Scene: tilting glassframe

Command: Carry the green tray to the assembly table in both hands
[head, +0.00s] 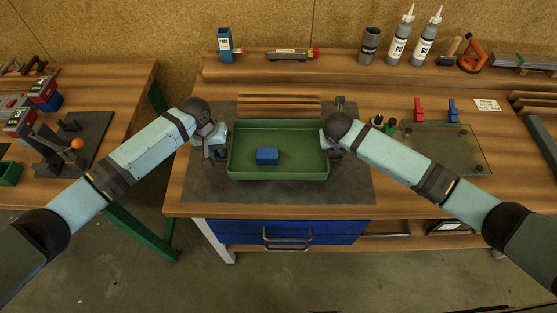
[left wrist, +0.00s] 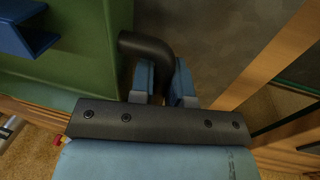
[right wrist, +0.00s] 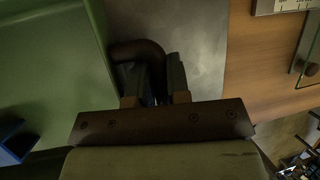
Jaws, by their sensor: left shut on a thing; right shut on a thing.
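The green tray (head: 278,172) is over the dark mat on the wooden assembly table (head: 190,187); I cannot tell whether it touches the mat. A blue block (head: 267,156) lies inside it. My left gripper (head: 217,140) is at the tray's left end. In the left wrist view its fingers (left wrist: 163,82) are shut on the dark curved handle (left wrist: 146,46). My right gripper (head: 332,141) is at the right end. In the right wrist view its fingers (right wrist: 152,82) are shut on the other dark handle (right wrist: 138,50).
A glass plate (head: 450,148) lies right of the tray, with a red clamp (head: 417,109) and a blue clamp (head: 453,110) behind it. Wooden strips (head: 280,104) lie just behind the tray. Bottles (head: 398,40) stand on the back shelf. A second table (head: 130,85) is at the left.

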